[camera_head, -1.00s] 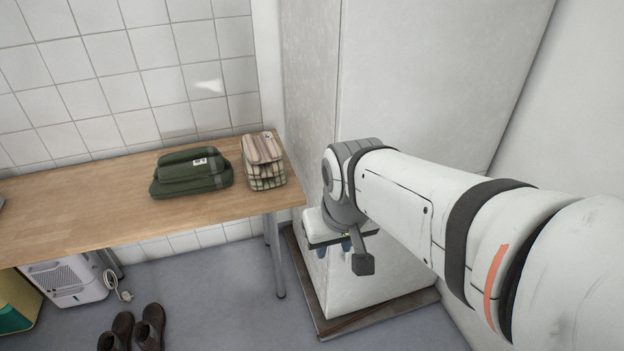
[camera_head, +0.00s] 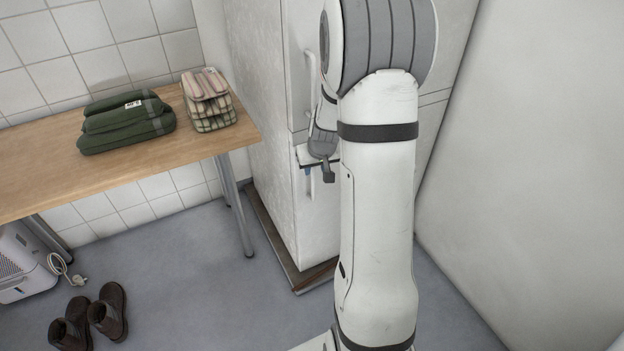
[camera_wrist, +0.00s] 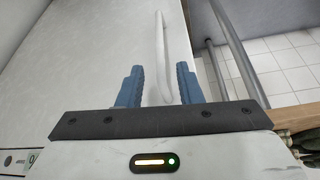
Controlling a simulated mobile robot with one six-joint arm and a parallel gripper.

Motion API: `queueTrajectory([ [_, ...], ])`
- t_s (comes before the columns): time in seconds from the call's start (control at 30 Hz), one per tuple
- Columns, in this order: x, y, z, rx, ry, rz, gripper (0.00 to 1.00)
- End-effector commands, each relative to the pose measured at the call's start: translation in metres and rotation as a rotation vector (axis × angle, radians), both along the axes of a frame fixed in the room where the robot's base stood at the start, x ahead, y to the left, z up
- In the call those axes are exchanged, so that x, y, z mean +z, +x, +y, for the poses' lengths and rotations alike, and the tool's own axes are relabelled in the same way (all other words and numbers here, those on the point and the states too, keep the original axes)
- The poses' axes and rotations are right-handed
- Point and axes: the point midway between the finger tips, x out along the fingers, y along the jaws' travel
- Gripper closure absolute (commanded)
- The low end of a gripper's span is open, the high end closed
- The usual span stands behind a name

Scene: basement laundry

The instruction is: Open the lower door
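The white fridge (camera_head: 273,150) has an upper door and a lower door (camera_head: 318,228) below a seam. The lower door looks shut in the head view. My gripper (camera_head: 309,172) is in front of the lower door near its top, partly hidden by my arm. In the wrist view my gripper (camera_wrist: 160,82) has its two blue fingers spread, one on each side of a white bar handle (camera_wrist: 160,40). Gaps show between the handle and both fingers. The white door face (camera_wrist: 95,55) fills the left of that view.
A wooden table (camera_head: 60,175) with green folded cloth (camera_head: 125,122) and a plaid stack (camera_head: 208,100) stands left of the fridge. Brown shoes (camera_head: 108,310) and a white appliance (camera_head: 22,265) are at lower left. A bare wall (camera_head: 540,170) is close on the right.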

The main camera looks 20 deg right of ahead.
Motion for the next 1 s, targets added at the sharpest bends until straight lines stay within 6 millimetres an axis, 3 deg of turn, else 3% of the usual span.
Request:
queueTrajectory([
  [0.4,-0.058,0.023,-0.003,0.001,0.001,0.002,0.68],
  [0.8,-0.064,0.027,-0.003,0.001,0.001,0.000,0.68],
  [1.0,-0.064,0.027,-0.003,0.002,0.000,0.000,0.84],
])
